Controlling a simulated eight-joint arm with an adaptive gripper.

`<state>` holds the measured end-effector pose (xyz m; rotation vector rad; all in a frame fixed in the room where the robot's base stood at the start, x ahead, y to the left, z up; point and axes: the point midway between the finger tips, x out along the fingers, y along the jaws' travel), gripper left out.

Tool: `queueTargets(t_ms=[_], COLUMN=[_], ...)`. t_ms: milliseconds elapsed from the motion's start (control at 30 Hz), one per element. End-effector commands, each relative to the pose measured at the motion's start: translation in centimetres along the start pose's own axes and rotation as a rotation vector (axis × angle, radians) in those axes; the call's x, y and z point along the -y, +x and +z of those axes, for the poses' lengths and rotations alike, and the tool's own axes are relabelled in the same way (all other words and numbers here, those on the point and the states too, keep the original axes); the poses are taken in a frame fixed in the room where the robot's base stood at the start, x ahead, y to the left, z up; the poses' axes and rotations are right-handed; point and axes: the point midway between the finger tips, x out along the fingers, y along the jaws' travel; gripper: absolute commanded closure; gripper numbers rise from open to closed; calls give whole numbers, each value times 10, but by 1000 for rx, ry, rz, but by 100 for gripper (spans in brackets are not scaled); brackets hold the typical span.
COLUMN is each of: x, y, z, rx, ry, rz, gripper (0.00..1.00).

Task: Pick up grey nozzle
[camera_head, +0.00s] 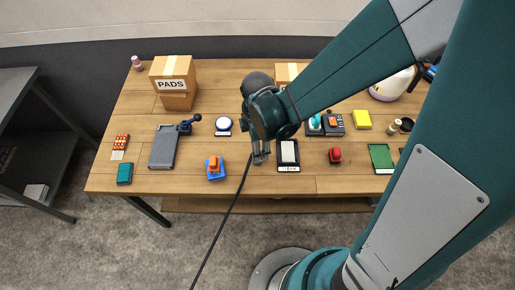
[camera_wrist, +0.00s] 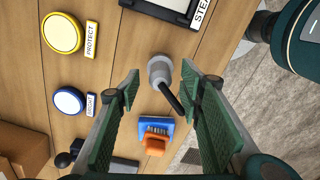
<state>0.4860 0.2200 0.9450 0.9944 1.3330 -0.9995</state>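The grey nozzle (camera_wrist: 160,75) is a short grey cylinder on the wooden tabletop, with a dark hose running from it behind one finger in the wrist view. My gripper (camera_wrist: 160,82) is open, with one green-padded finger on each side of the nozzle in that view. The nozzle appears beyond the fingertips, and I see no contact. In the head view my gripper (camera_head: 262,154) is over the front middle of the table; there the nozzle is largely hidden or cannot be told from the gripper. A black hose trails from this spot over the front edge.
A blue block with an orange part (camera_wrist: 155,138) lies close by. A white-faced panel (camera_head: 288,152) is to the right in the head view. Yellow (camera_wrist: 62,34) and blue (camera_wrist: 69,101) round pads lie behind. The PADS box (camera_head: 173,75) stands back left. Bare wood surrounds the nozzle.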

Motion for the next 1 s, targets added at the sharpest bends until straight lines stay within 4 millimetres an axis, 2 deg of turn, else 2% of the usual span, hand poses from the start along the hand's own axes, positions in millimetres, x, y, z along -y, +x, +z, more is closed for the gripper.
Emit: queueTargets(t_ms=[200, 400, 1000], x=[0, 0, 0], y=[19, 27, 28], z=[0, 0, 0], rx=[0, 0, 0], ry=[0, 0, 0], rz=[0, 0, 0], gripper=[63, 63, 63])
